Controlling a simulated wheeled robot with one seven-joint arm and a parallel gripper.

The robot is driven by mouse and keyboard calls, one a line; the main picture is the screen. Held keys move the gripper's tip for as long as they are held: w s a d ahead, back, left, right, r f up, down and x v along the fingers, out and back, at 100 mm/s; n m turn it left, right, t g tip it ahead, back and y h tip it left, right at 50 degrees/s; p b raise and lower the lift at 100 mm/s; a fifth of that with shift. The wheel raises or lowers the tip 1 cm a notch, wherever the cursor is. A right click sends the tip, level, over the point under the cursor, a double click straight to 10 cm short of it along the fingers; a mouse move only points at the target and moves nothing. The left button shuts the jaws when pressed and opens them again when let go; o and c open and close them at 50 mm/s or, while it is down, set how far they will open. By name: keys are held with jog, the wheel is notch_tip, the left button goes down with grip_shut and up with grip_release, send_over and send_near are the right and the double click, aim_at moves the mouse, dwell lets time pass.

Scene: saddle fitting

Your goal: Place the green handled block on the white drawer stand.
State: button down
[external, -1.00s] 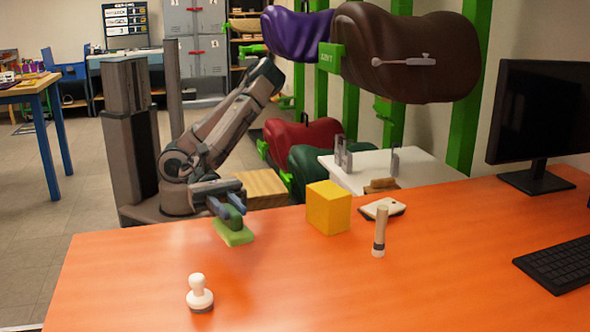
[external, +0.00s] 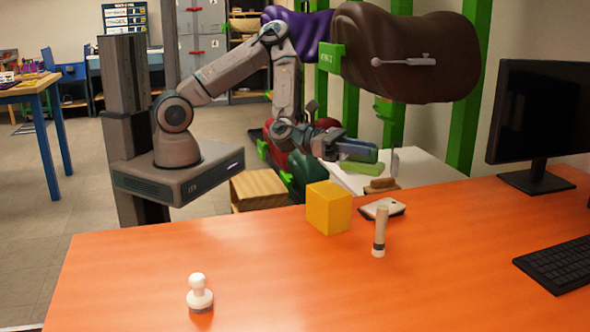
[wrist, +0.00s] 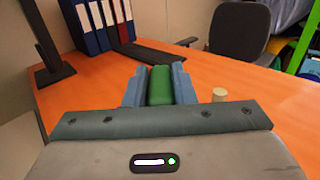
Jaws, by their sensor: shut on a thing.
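The green handled block (external: 362,167) is held by my gripper (external: 360,153) in the external view, in front of the white drawer stand (external: 425,168) as seen from the camera. Its green handle (wrist: 160,86) shows between the two blue fingers of my gripper (wrist: 160,84) in the wrist view. My gripper is shut on the handle. The stand is a white-topped surface behind the orange table, partly hidden by my arm and the block. I cannot tell whether the block touches the stand; it looks held above it.
On the orange table (external: 250,275) are a yellow cube (external: 328,208), a wooden-handled tool (external: 380,232), a white-topped pad (external: 382,208), a brown brush (external: 381,186) and a white stamp (external: 199,293). A monitor (external: 540,115) and keyboard (external: 560,262) are at right. Saddles (external: 410,55) hang behind.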

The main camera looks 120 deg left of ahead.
jog(key=shift+s+a+f, duration=0.2)
jog(key=shift+a, duration=0.1)
jog(key=s+m+h, duration=0.1)
jog(key=s, duration=0.1)
jog(key=s+f+m+h, duration=0.1)
jog(key=s+h, duration=0.1)
jog(key=s, duration=0.1)
jog(key=s+f+m+h, duration=0.1)
jog(key=s+h, duration=0.1)
jog(key=shift+s+g, duration=0.3)
jog(key=shift+s, duration=0.1)
jog(key=shift+s+d, duration=0.1)
jog(key=shift+s, duration=0.35)
jog(key=shift+r, duration=0.1)
